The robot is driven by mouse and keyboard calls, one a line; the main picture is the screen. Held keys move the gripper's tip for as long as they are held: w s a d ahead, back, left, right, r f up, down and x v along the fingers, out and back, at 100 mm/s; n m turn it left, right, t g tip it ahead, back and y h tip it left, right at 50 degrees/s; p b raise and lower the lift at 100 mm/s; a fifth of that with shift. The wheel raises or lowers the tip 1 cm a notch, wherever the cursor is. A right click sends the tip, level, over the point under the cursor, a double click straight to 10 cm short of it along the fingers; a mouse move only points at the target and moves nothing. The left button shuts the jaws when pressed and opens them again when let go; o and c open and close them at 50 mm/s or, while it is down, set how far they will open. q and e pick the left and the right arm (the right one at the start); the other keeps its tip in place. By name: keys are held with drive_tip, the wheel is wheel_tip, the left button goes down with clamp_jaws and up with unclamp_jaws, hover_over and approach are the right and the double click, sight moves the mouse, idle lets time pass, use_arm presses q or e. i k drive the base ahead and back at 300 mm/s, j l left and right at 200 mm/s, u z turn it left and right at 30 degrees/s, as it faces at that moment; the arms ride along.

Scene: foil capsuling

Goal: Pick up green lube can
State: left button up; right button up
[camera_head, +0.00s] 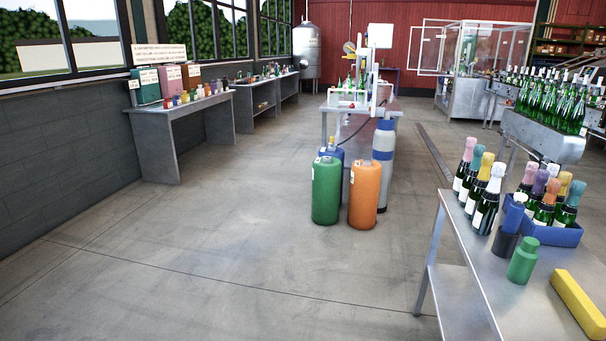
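A small green can (523,261) with a narrower top stands upright on the metal table (489,262) at the lower right. It looks like the green lube can. It stands in front of a dark cup holding a blue item (508,225) and a blue crate (556,234) of bottles. Neither of my grippers is in view, and nothing touches the can. A much larger green cylinder (326,190) stands on the floor near the middle.
A yellow bar (580,305) lies right of the can. Several foil-topped bottles (487,199) stand behind it. An orange cylinder (364,194) and a tall grey-blue cylinder (383,165) stand by the middle bench. The floor at left and front is clear.

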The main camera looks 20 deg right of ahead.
sight(525, 256)
drive_tip(key=i+j+z, duration=0.1)
drive_tip(key=z, duration=0.25)
drive_tip(key=i+j+z, duration=0.15)
drive_tip(key=i+z, duration=0.2)
drive_tip(key=i+j+z, duration=0.1)
drive_tip(key=z, duration=0.25)
drive_tip(key=j, duration=0.1)
